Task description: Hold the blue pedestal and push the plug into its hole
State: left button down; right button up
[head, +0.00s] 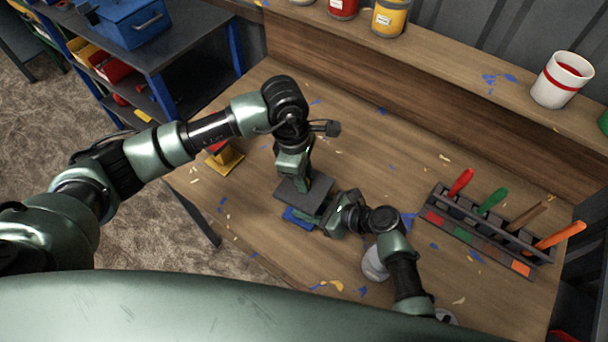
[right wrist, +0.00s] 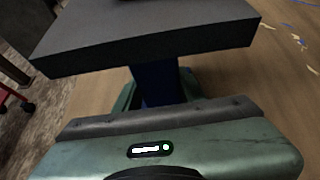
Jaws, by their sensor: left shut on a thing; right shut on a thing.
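The blue pedestal stands on the bench near its front edge; its blue base (head: 297,218) shows below a dark grey top slab (head: 290,192). In the right wrist view its blue column (right wrist: 158,85) runs down under the slab (right wrist: 150,42). My right gripper (right wrist: 160,92) is shut on this column, just below the slab. My left gripper (head: 303,180) points down onto the slab and is shut. The plug between its fingers is hidden, and so is the hole. I cannot tell how deep the plug sits.
A yellow stand (head: 226,160) is at the left bench edge. A rack (head: 485,228) with several colored-handled tools stands at the right. A white mug (head: 562,80) and paint cans (head: 390,17) are on the back shelf. Paint chips litter the bench.

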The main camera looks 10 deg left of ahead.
pick_arm(q)
jog(key=shift+f, duration=0.3)
dwell(0.5)
jog(key=c, duration=1.2)
grip_release()
jog(key=r, duration=0.4)
jog(key=a+r, duration=0.1)
jog(key=r, duration=0.7)
jog(key=shift+a, duration=0.4)
pick_arm(e)
jog(key=o, duration=1.1)
jog(key=shift+c, duration=0.2)
pick_arm(q)
jog(key=shift+f, duration=0.1)
